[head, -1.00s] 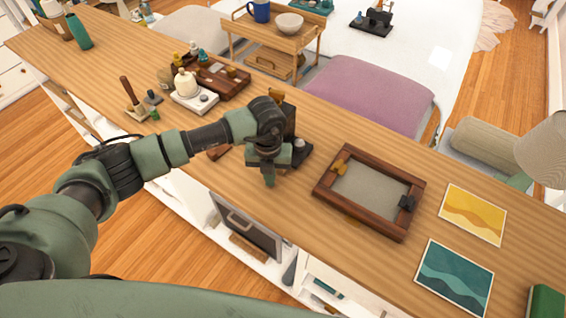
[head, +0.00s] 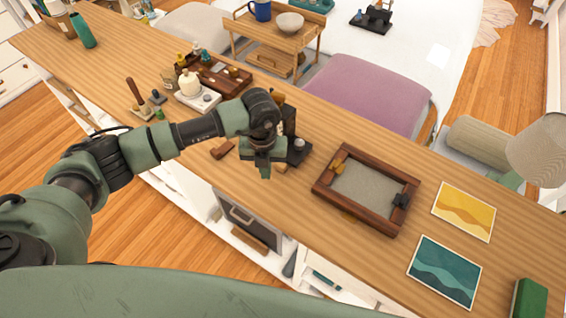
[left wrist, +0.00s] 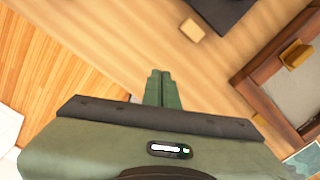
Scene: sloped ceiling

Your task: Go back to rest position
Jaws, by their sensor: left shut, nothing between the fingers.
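My left gripper (head: 264,172) is above the near edge of the long wooden counter (head: 330,240), pointing down. In the left wrist view its green fingers (left wrist: 162,76) are together with nothing between them. A small wooden block (left wrist: 191,30) lies on the counter beyond the fingertips, apart from them. My right gripper is not in view.
A dark wooden frame with a grey panel (head: 367,190) lies right of the gripper. Yellow (head: 464,211) and teal (head: 444,271) pictures lie farther right. A dark stand (head: 298,150) is close behind the gripper. A white scale (head: 199,99) and a brown tray (head: 222,80) stand farther left.

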